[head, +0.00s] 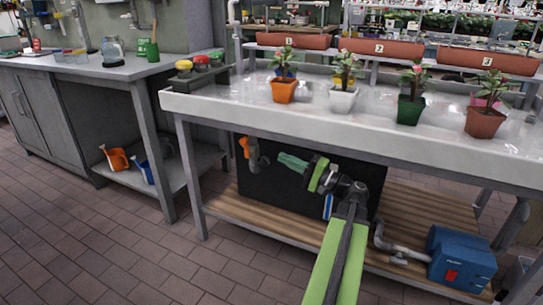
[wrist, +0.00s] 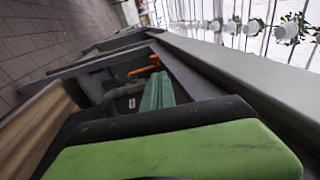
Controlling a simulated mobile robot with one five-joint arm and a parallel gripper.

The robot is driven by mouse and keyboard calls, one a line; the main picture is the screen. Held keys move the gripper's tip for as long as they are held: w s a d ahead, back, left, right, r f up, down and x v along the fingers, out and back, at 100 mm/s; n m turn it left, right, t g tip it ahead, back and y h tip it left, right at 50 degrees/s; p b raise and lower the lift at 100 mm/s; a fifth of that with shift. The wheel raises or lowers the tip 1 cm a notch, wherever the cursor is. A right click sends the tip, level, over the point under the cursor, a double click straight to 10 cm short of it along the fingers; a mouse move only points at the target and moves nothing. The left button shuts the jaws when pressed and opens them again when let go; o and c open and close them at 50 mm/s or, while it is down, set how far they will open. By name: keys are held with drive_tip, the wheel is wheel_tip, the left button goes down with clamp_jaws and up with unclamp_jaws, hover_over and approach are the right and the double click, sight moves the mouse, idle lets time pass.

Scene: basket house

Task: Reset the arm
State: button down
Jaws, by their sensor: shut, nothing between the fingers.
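My gripper (head: 284,158) has teal fingers that point left in the head view. The fingers are closed together with nothing between them. They are below the front edge of the white table (head: 290,112), in front of a black panel (head: 259,196). My green arm reaches up from the bottom of the head view. In the wrist view the teal fingers of my gripper (wrist: 157,90) show past a green and black part of my own arm, which hides much of the lower picture.
Potted plants, including one in an orange pot (head: 284,91), stand on the white table. A blue pump (head: 462,259) sits on the wooden lower shelf (head: 262,218) at right. An orange valve (head: 244,147) on a grey pipe is left of my gripper. Tiled floor is clear at lower left.

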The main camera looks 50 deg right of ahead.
drive_tip(key=shift+s, duration=0.5)
drive_tip(key=w+a+r+n+g+y+p, duration=0.1)
drive_tip(key=w+a+r+n+y+p, duration=0.15)
drive_tip(key=w+a, duration=0.45)
drive_tip(key=w+a+r+n+g+y+p, duration=0.1)
drive_tip(key=w+a+y, duration=0.2)
drive_tip(key=w+a, duration=0.35)
drive_tip(key=w+a+f+n+g+y+p, duration=0.1)
drive_tip(key=w+a+n+g+y+p, duration=0.2)
drive_tip(key=a, duration=0.7)
drive_tip(key=w+a+f+n+g+y, duration=0.1)
drive_tip(key=w+a+f+g, duration=0.3)
drive_tip(key=a, duration=0.7)
drive_tip(key=w+a+f+n+g+p, duration=0.1)
drive_tip(key=a+f+n+g+p, duration=0.2)
drive_tip(key=a, duration=1)
drive_tip(key=s+a+f+n+g+h+p, duration=0.3)
drive_tip(key=s+a+f+n+g+h, duration=0.4)
drive_tip(key=a+f, duration=0.35)
drive_tip(key=d+f+m+g+h, duration=0.1)
drive_tip(key=d+f+m+h, duration=0.1)
drive_tip(key=d+h, duration=0.55)
wheel_tip(320, 180, up, 38)
drive_tip(key=d+y+p, duration=0.1)
drive_tip(key=p, duration=3.6)
drive_tip(key=shift+s+d, duration=0.35)
